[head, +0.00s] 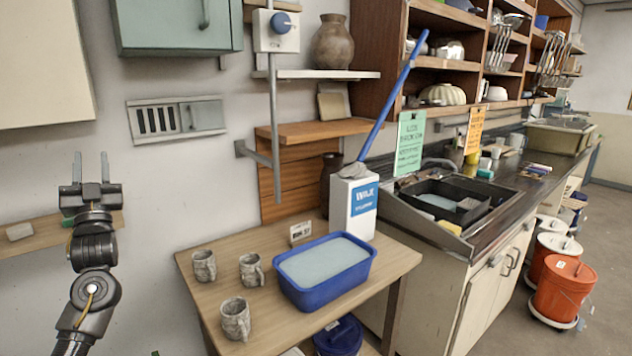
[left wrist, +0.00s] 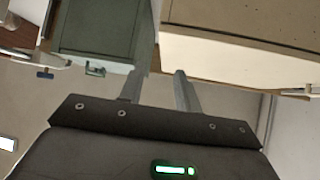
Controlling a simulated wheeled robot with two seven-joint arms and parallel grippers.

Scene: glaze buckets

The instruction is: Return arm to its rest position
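My left arm (head: 92,290) rises at the left side of the head view. Its gripper (head: 91,168) points upward in front of the white wall, with a clear gap between the two fingers. Nothing is between them. The left wrist view shows the same two fingers (left wrist: 158,92) apart and empty, with the wall cabinets beyond. My right arm and gripper are not in the head view.
A wooden table (head: 200,265) holds several grey mugs (head: 251,270), a blue tub (head: 325,270) and a white carton (head: 352,205). A small shelf (head: 40,235) is behind my left arm.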

